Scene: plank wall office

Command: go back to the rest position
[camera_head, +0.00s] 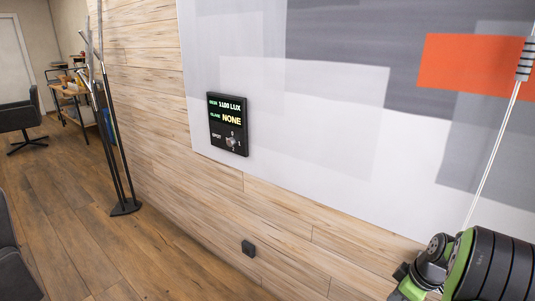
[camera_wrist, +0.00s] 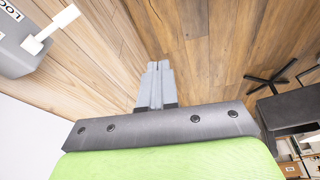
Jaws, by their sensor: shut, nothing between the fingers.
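My gripper (camera_wrist: 156,68) shows in the wrist view, its two grey fingers together with nothing between them. It points over the plank wall and the wood floor and touches nothing that I can see. In the head view, green and black parts of my arm fill the lower right corner, and the fingers cannot be made out there. A black panel (camera_head: 228,124) on the wall has a display reading "1100 LUX" and "NONE", with a small knob (camera_head: 231,142) below. My arm is apart from this panel in the picture.
A grey box (camera_wrist: 22,45) with a white lever (camera_wrist: 50,29) shows at the wrist view's upper left. A dark metal stand (camera_head: 125,208), a dark chair (camera_head: 20,118) and a shelf cart (camera_head: 72,95) stand left. Floor between is clear.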

